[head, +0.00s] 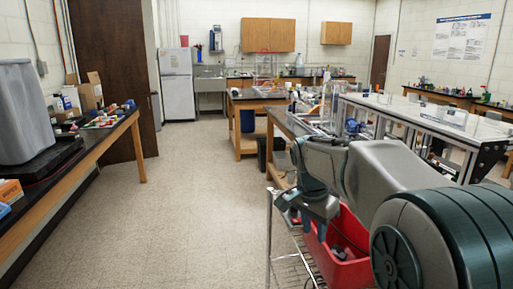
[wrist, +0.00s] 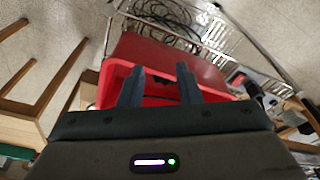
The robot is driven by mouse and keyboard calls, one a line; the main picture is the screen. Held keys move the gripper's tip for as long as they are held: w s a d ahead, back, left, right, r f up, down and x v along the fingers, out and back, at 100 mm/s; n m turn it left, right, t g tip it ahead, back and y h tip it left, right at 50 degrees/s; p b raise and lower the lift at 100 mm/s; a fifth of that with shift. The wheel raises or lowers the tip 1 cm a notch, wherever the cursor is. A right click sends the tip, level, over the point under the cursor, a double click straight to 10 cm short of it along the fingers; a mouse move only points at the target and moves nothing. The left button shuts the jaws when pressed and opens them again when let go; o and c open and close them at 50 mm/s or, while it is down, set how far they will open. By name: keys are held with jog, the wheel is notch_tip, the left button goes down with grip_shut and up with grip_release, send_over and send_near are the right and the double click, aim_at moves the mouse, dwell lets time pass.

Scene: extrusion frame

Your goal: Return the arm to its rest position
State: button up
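My arm reaches in from the right side of the head view, bent at the elbow, with its end pointing down. My gripper (wrist: 160,76) shows in the wrist view with its two dark fingers apart and nothing between them. A red bin (head: 350,274) is below and beside the arm in the head view, with dark and grey items inside. The bin (wrist: 115,72) is also behind the fingers in the wrist view.
The bin rests on a wire cart (head: 271,238) with metal posts. Workbenches with an extrusion frame (head: 420,115) stand close on the right. A long table (head: 75,160) with a grey container (head: 28,112) is on the left. The floor aisle (head: 195,190) between is clear.

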jog(key=s+f+n, duration=0.3)
jog(key=s+n, duration=0.2)
jog(key=s, duration=0.5)
jog(key=s+d+f+n+t+y, duration=0.1)
jog(key=s+f+n, duration=0.2)
jog(key=s, duration=0.8)
jog(key=shift+s+n+t+y+p, duration=0.2)
jog(key=shift+n+t+y+p, duration=0.15)
jog(key=shift+n, duration=0.65)
jog(key=shift+d+f, duration=0.1)
jog(key=shift+d, duration=0.05)
